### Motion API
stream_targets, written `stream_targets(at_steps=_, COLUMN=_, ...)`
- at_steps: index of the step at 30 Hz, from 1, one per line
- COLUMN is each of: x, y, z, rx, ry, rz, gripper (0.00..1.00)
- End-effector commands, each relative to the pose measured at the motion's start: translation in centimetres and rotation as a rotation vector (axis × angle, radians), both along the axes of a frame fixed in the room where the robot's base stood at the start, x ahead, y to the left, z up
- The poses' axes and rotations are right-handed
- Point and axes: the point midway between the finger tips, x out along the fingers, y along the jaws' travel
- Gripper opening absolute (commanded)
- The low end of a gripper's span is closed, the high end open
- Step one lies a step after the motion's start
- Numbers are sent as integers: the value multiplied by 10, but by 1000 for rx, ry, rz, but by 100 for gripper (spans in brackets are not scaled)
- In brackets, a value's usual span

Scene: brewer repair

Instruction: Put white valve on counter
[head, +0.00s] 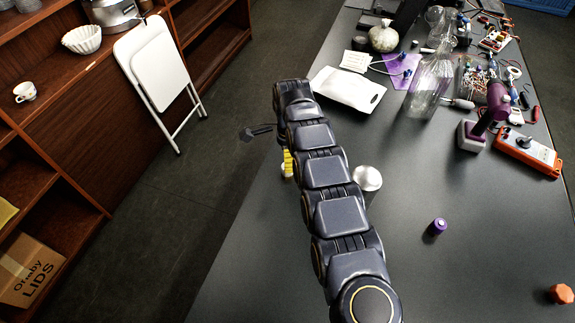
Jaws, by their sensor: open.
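I cannot make out a white valve for certain. A small yellow ribbed piece with a pale end (287,163) shows just left of my arm, near the counter's left edge; I cannot tell what it is or whether it touches my gripper. The dark grey counter (470,270) fills the right half of the head view. My gripper (262,131) is open; a dark finger sticks out to the left past the counter's left edge. The rest of it is hidden behind my arm.
A metal cup (367,179) stands right of my arm, with a purple cylinder (439,225) and an orange knob (561,293) farther right. A white board (347,89), a glass vessel (430,85) and tools crowd the back. The front right is mostly clear.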

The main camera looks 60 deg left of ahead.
Motion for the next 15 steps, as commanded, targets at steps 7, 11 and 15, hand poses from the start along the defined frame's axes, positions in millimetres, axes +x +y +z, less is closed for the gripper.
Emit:
stream_targets(at_steps=7, x=0, y=1, z=51, rx=4, ry=0, rz=0, gripper=56)
stream_targets(at_steps=11, x=0, y=1, z=60, rx=3, ry=0, rz=0, gripper=56)
stream_targets(at_steps=15, x=0, y=0, z=60, rx=1, ry=1, rz=0, gripper=56)
